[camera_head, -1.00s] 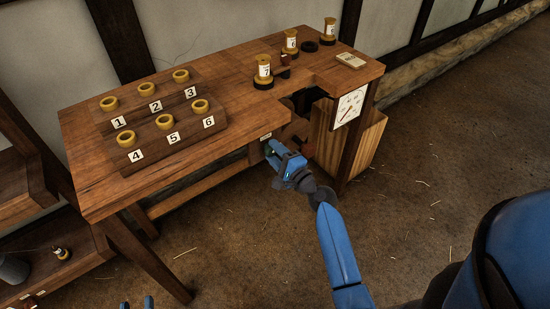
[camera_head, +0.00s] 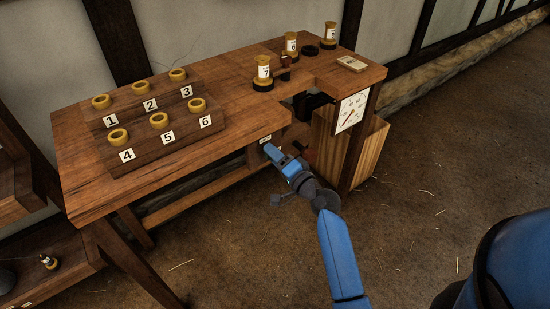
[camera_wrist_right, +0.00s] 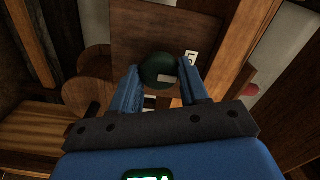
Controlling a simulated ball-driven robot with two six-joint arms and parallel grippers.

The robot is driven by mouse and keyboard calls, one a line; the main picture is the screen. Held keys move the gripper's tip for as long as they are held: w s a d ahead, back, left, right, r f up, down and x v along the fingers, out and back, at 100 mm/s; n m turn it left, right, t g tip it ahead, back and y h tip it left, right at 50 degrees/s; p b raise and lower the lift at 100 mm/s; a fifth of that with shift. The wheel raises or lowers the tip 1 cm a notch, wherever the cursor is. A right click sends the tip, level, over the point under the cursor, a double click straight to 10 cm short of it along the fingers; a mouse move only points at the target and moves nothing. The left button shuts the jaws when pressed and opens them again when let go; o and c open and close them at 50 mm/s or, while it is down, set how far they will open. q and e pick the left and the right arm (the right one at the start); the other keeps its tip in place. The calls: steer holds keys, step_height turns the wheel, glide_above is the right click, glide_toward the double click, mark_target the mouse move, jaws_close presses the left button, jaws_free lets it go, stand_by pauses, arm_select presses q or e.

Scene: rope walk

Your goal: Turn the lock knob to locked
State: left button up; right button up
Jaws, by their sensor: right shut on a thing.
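The lock knob (camera_wrist_right: 158,68) is a round dark green knob with a pale mark, on a brown wooden panel (camera_wrist_right: 150,30) in the right wrist view. My right gripper (camera_wrist_right: 161,75) has a finger on each side of it and is shut on it. In the head view, my right gripper (camera_head: 270,151) reaches the front of the workbench (camera_head: 225,105), under its top edge, and hides the knob. A small white label (camera_head: 265,139) sits just above. My left gripper is out of view.
A board (camera_head: 180,137) with several numbered rings stands on the bench. Several spools, one of them here (camera_head: 263,72), stand at its back right. A white dial (camera_head: 351,111) and a wooden bin (camera_head: 368,160) are right of my gripper. The floor in front is open.

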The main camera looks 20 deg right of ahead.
stand_by(0.3)
steer(key=o, duration=1)
steer(key=shift+s, duration=0.15)
steer(key=v, duration=1)
steer(key=shift+s+d, duration=0.15)
steer(key=shift+s, duration=0.1)
